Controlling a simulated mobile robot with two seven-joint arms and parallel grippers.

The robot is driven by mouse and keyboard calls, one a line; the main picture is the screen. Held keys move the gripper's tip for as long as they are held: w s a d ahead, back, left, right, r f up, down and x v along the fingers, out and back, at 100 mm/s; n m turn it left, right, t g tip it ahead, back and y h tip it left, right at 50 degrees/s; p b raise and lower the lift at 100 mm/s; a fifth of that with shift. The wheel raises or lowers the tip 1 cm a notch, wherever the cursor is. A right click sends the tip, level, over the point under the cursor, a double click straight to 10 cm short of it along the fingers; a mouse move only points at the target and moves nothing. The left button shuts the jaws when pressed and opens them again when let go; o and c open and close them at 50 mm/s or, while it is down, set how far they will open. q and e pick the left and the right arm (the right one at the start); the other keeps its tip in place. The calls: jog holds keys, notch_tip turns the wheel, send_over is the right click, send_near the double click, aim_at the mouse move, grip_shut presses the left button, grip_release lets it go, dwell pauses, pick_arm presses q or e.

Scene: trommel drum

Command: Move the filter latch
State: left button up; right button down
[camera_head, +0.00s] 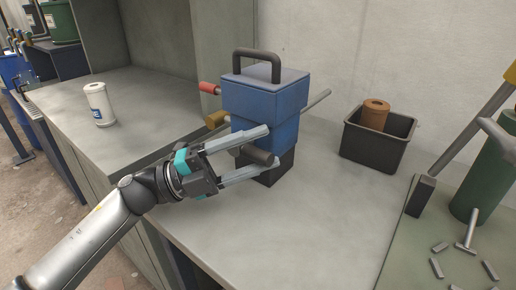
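A blue filter housing (262,100) stands upright on the grey counter, on a black base (280,170). A dark handle (259,58) arches over its top. A red-tipped lever (209,88) and a brass-coloured fitting (216,119) stick out on its left, and a thin grey rod (317,100) on its right. My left gripper (270,145) is open in front of the lower housing. Its two fingers lie above and below a short dark grey cylinder (262,156); I cannot tell whether they touch it. Which part is the latch is not clear. My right gripper is not in view.
A black bin (377,150) holding a brown cylinder (374,114) stands right of the housing. A white canister (99,104) stands at the left. A green cylinder (484,180) and several small metal pieces are at the right. The front counter (310,225) is clear.

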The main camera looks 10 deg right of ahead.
pick_arm(q)
jog(key=v, duration=0.7)
jog(key=shift+a+p, duration=0.15)
jog(key=shift+p, duration=0.25)
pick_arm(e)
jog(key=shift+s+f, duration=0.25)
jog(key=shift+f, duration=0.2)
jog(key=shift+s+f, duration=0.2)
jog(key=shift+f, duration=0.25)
